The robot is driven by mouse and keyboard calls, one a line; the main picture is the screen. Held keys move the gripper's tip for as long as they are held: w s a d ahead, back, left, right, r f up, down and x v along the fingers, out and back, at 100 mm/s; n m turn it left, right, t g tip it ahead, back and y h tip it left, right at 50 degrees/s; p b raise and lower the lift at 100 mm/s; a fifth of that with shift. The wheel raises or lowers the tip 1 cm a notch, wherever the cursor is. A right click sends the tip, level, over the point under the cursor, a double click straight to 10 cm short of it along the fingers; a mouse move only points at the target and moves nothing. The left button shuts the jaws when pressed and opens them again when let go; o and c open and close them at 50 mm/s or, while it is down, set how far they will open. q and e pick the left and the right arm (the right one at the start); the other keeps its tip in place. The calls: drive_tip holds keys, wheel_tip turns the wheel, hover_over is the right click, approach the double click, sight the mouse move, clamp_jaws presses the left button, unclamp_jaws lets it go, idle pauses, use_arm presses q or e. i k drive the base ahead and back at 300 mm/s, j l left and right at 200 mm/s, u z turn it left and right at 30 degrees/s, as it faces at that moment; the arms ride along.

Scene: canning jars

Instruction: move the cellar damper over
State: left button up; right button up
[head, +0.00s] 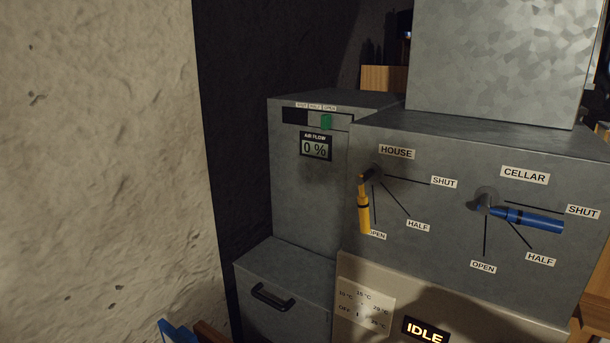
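The cellar damper's blue handle (530,218) is on the grey metal box at the right, under the CELLAR label (525,174). It points right and slightly down from its round pivot, close to the line for the SHUT label (583,212). The HALF label (541,259) is below it, and the OPEN label (483,267) is straight below the pivot. Nothing touches the handle. Neither of my grippers shows in the head view.
The yellow HOUSE handle (363,208) points down near its OPEN label. The air flow display (316,148) reads 0 %, below a slot with a green slider (326,122) at its right end. An IDLE sign (425,331) is lit. A rough wall (100,150) stands left.

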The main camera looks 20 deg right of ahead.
sight(518, 217)
drive_tip(key=z, duration=1.8)
